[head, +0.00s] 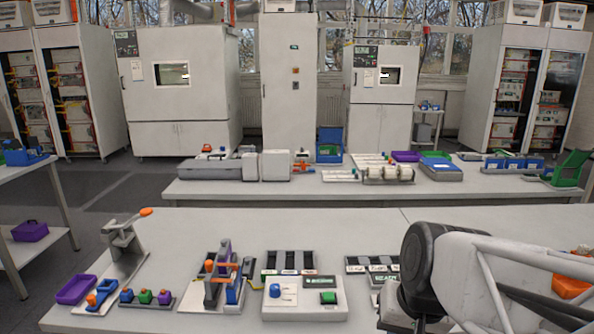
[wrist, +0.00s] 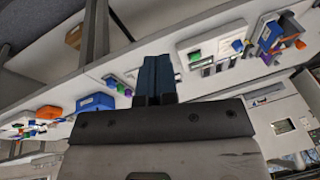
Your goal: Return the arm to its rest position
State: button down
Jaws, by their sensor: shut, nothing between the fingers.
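My gripper (wrist: 157,80) shows in the wrist view with its two dark blue fingers pressed together and nothing between them. It is in the air, and the bench with its devices lies beyond it, tilted in that view. In the head view my arm fills the lower right, over the right part of the near bench (head: 330,222). The gripper's fingers cannot be made out there. No rest stand or marker for the arm shows.
On the near bench stand a white device with a green button (head: 328,297), a purple and orange clamp fixture (head: 222,268), a purple tray (head: 76,289) and an orange bin (head: 571,286). The bench's back strip is mostly clear. A second bench (head: 300,188) stands behind.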

jog(key=shift+n+h, duration=0.9)
jog(key=s+d, duration=0.1)
jog(key=s, duration=0.1)
jog(key=s+d, duration=0.1)
jog(key=s, duration=0.1)
jog(key=shift+d+r, duration=0.25)
jog(key=shift+d, duration=0.05)
